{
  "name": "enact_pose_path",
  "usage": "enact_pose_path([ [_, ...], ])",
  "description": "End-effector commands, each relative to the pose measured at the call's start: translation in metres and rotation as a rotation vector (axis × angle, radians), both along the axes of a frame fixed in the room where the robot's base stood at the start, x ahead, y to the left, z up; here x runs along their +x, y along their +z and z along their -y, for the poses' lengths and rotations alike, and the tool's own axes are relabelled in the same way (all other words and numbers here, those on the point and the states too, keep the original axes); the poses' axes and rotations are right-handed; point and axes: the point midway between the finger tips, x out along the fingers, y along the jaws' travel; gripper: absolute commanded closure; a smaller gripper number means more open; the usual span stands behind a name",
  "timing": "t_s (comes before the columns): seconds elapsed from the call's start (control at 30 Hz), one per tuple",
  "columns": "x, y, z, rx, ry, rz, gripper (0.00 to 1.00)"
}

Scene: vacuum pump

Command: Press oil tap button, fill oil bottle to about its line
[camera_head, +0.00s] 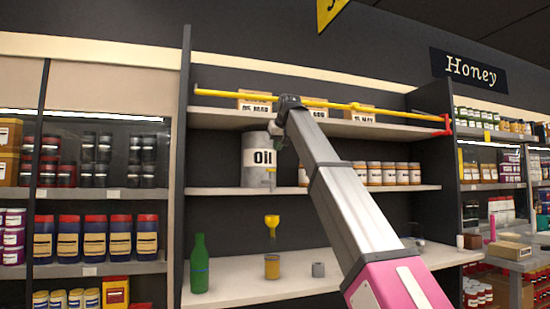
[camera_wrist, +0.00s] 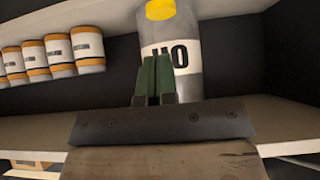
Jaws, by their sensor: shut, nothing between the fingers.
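A grey can labelled OIL (camera_head: 254,166) stands on the middle shelf, with a small tap (camera_head: 271,170) at its lower right. In the wrist view the can (camera_wrist: 186,85) appears upside down, with a round yellow part (camera_wrist: 160,9) at the top edge. My gripper (camera_wrist: 154,60) is shut and empty, its green fingers in front of the can's label. In the head view its fingertips are hard to make out near the can's upper right. Below the tap, a yellow funnel (camera_head: 272,221) is above a small amber container (camera_head: 272,267) on the lower shelf. Its fill line cannot be made out.
Several white and orange jars (camera_head: 388,174) line the middle shelf. A yellow pipe (camera_head: 325,103) crosses the top shelf before cardboard boxes.

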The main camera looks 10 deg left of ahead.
Motion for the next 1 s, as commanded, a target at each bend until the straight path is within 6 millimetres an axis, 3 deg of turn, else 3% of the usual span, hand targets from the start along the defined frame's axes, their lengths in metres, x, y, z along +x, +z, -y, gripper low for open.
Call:
enact_pose_path([
  [0.3,-0.02,0.023,0.012,0.0,0.0,0.0,1.0],
  [1.0,-0.021,0.024,0.013,0.0,0.0,0.0,1.0],
])
